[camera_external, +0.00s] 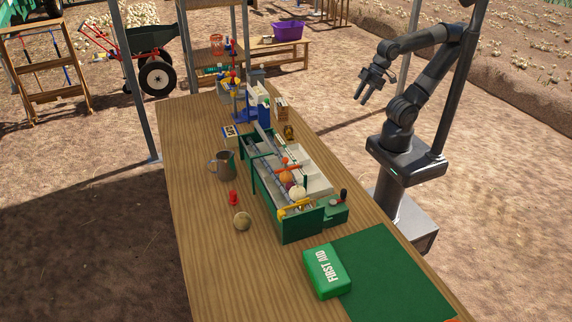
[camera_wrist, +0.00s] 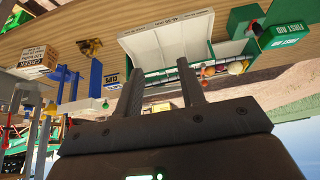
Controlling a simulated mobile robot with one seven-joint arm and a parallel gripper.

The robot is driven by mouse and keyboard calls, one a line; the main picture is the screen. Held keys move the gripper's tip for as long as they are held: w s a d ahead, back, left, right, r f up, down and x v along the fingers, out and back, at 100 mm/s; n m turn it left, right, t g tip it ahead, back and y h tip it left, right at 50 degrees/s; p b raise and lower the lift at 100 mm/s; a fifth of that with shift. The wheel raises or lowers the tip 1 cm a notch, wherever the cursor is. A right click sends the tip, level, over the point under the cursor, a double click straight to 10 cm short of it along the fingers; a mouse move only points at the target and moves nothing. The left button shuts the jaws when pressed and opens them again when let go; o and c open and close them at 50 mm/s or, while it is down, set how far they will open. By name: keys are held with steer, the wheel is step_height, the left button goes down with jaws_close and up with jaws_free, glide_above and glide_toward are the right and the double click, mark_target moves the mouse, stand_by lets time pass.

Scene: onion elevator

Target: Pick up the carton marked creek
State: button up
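The carton marked creek (camera_wrist: 38,58) is a small tan and white box with dark print on the left of the wrist view. It appears to be the tan and white carton (camera_external: 281,108) on the far right part of the table in the external view, beyond a small gold and black figure (camera_external: 289,131). My gripper (camera_external: 365,95) hangs in the air right of the table, apart from the carton. In the wrist view its two fingers (camera_wrist: 160,85) are spread with nothing held between them.
A green-sided sorting machine (camera_external: 288,228) with balls stands mid-table. A blue stand (camera_external: 250,112) is close left of the carton. A blue and yellow box (camera_external: 229,135), a jug (camera_external: 224,166) and a first-aid box (camera_external: 326,272) also stand there. The left table edge is fairly clear.

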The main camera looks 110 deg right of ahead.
steer(key=shift+o, duration=0.4)
steer(key=o, duration=0.9)
steer(key=shift+w, duration=0.1)
